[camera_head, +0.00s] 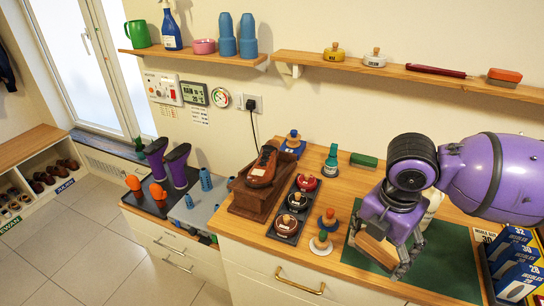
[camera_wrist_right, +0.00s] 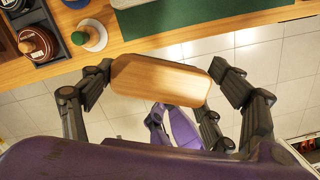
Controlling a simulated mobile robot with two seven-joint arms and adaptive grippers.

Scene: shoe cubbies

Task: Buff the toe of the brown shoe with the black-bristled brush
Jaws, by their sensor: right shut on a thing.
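The brown shoe (camera_head: 263,166) rests on a dark wooden stand (camera_head: 252,199) on the counter, left of centre in the head view. My right gripper (camera_head: 388,246) is shut on a wooden-backed brush (camera_head: 377,251), held near the counter's front edge, right of the shoe and well apart from it. In the right wrist view, the brush's smooth pale-brown back (camera_wrist_right: 160,82) shows between the two dark fingers of my right gripper (camera_wrist_right: 160,78). Its bristles are hidden, so their colour cannot be told. My left gripper does not clearly show.
A green mat (camera_head: 440,262) lies under my right arm. Blue boxes (camera_head: 512,255) crowd the right end. A shelf (camera_head: 420,75) runs above.

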